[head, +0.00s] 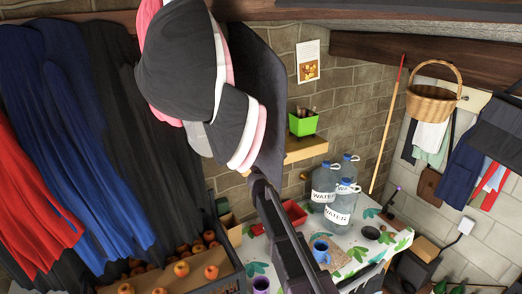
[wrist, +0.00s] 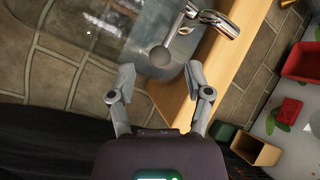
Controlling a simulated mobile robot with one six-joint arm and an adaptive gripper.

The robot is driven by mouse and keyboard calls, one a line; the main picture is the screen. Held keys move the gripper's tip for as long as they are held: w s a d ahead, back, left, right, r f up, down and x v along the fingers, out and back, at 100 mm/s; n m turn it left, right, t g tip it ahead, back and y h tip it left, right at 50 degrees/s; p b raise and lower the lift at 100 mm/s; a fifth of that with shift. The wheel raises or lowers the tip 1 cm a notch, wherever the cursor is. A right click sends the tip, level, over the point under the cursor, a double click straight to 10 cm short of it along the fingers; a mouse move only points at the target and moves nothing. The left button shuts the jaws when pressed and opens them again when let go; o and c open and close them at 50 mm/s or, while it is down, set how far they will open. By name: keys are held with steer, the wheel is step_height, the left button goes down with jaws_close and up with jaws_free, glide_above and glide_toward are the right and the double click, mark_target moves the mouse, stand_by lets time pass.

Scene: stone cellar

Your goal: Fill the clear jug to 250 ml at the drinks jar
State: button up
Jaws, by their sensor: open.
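In the wrist view my gripper (wrist: 160,68) is open, its two grey fingers spread apart. A round grey knob (wrist: 160,56) shows between and just beyond the fingertips; I cannot tell whether they touch it. Around the knob is a large clear, see-through body (wrist: 115,38), which looks like the drinks jar. A shiny metal tap-like part (wrist: 212,22) shows at its right, over a wooden board (wrist: 228,62). I cannot make out the clear jug in either view. In the head view I cannot pick out the jar or my fingertips.
In the head view, water bottles (head: 324,186), a blue mug (head: 320,251) and a red tray (head: 294,214) stand on the patterned table (head: 350,236). Hats (head: 185,60) and coats (head: 60,130) crowd the left, above a crate (head: 232,262) of fruit. The wrist view shows a red block (wrist: 289,110).

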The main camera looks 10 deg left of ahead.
mark_target(263, 149)
steer(key=shift+w, duration=1.7)
jaws_close()
steer(key=shift+a, duration=0.7)
steer(key=shift+w+d, duration=0.1)
steer(key=shift+d, duration=0.5)
steer(key=shift+a, duration=0.1)
